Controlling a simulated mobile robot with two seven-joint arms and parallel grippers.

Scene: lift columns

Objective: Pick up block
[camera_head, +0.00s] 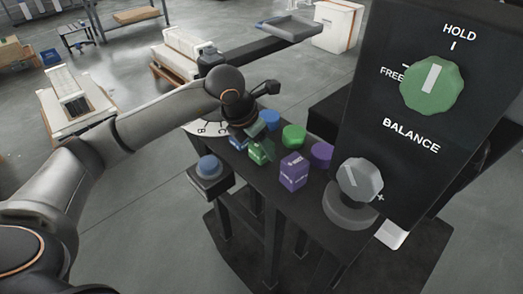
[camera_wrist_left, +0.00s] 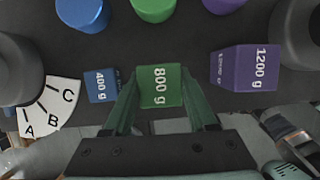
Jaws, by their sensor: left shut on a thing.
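The green block marked 800 g (camera_wrist_left: 160,88) lies between the two fingers of my left gripper (camera_wrist_left: 161,100), which is shut on it. In the head view the green block (camera_head: 262,156) is partly hidden by my left gripper (camera_head: 257,143), and I cannot tell whether it touches the black table. A blue block marked 400 g (camera_wrist_left: 102,86) stands to its left in the wrist view. A larger purple block marked 1200 g (camera_head: 293,171) stands to its right, apart from the gripper.
Round blue (camera_head: 269,117), green (camera_head: 294,134) and purple (camera_head: 321,153) pieces stand behind the blocks. A dark panel with a green knob (camera_head: 432,87) and a grey knob (camera_head: 360,179) rises at right. A blue button (camera_head: 208,166) and a lettered dial (camera_wrist_left: 48,108) are at left.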

